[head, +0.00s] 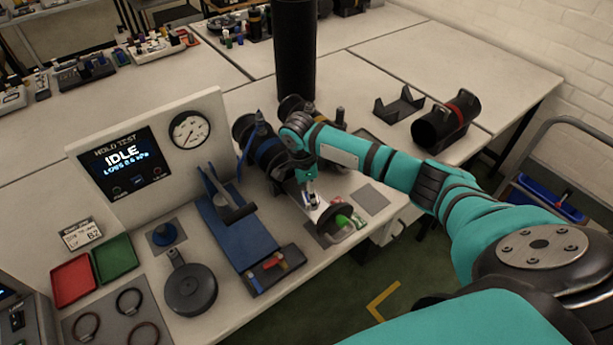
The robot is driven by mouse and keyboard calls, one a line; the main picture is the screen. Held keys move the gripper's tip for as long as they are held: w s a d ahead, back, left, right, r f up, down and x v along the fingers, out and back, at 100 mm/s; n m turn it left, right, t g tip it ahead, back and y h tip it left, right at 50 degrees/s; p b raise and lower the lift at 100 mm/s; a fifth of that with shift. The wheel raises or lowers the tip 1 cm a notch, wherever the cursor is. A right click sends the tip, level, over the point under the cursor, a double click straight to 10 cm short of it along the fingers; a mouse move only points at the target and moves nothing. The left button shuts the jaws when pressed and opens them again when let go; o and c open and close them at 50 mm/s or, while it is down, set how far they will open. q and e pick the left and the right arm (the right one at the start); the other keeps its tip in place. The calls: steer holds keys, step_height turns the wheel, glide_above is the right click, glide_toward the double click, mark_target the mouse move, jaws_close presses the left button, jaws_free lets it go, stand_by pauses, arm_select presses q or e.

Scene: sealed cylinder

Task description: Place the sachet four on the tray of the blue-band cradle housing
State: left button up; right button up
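The blue-band cradle housing (262,146) is a dark cylinder with a blue band, lying on the bench left of my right wrist. Its light tray (322,212) reaches out toward the front edge and ends in a dark round plate. My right gripper (312,203) points down over this tray. Its fingers are small and partly hidden, so I cannot tell whether they hold anything. Small green packets (345,221) lie by the tray's end; a red one is near them. I cannot tell which is sachet four. My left gripper is out of view.
A red-band housing (446,122) and an empty black cradle (398,105) stand at the right. A tall black column (295,50) rises behind. The hold-test panel (150,145) reads IDLE. A blue fixture (235,232), a round dark lid (190,290) and red and green trays (113,257) occupy the left.

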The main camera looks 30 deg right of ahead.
mark_target(304, 198)
step_height(304, 198, up, 10)
steer(key=a+b, duration=0.1)
steer(key=shift+w+a+r, duration=0.15)
steer(key=shift+w+r, duration=0.05)
stand_by(0.4)
